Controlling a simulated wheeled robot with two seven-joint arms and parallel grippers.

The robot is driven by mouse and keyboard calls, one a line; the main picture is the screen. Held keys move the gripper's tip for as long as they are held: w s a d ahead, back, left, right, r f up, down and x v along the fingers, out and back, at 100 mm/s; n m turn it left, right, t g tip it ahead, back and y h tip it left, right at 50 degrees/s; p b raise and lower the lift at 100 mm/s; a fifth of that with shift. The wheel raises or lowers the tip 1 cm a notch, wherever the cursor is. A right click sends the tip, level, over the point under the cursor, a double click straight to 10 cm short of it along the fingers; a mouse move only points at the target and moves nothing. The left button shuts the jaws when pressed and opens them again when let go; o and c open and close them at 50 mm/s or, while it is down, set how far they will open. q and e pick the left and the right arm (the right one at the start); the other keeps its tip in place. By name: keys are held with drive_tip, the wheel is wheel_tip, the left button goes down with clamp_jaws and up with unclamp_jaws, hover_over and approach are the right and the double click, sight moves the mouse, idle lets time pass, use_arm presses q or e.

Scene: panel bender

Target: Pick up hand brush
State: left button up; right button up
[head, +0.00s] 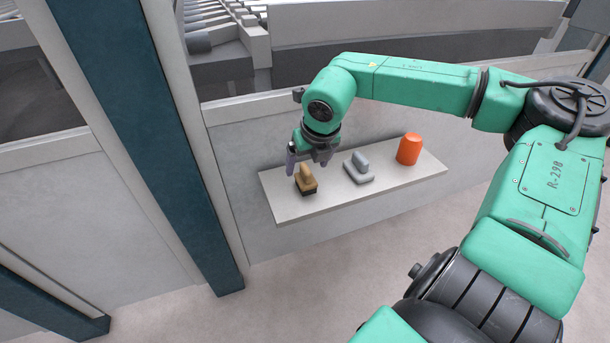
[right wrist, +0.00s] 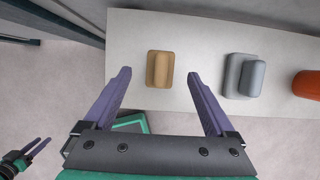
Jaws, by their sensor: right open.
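The hand brush (head: 306,181) has a tan wooden body with a raised grip and dark bristles below. It sits on a pale shelf (head: 355,202), near the shelf's left end. My right gripper (head: 307,168) is open just above and beside the brush, with nothing between its fingers. In the right wrist view the brush (right wrist: 160,69) appears beyond and between the two purple fingertips (right wrist: 158,76), and no finger clearly touches it. Another gripper (right wrist: 36,150), seemingly my left one, shows small at the lower left of the right wrist view; its fingers look apart.
A grey block with a raised grip (head: 359,168) stands right of the brush, and an orange cup-like object (head: 409,149) stands farther right on the shelf. A light wall panel is behind the shelf. A dark blue post (head: 165,150) rises to the left.

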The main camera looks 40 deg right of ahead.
sight(306, 169)
drive_tip(key=b+x, duration=0.1)
drive_tip(key=x, duration=0.3)
drive_tip(key=shift+f, duration=0.35)
drive_tip(key=shift+c, duration=0.6)
clamp_jaws()
use_arm(q)
drive_tip(key=r, duration=0.2)
drive_tip(key=shift+s+r, duration=0.2)
drive_tip(key=shift+r, duration=0.2)
use_arm(e)
drive_tip(key=shift+r, duration=0.2)
drive_tip(key=shift+r, duration=0.3)
use_arm(q)
wheel_tip(306, 169, down, 10)
drive_tip(key=a+p, duration=0.1)
drive_tip(key=p, duration=0.3)
drive_tip(key=shift+s, duration=0.2)
use_arm(e)
wheel_tip(306, 169, up, 19)
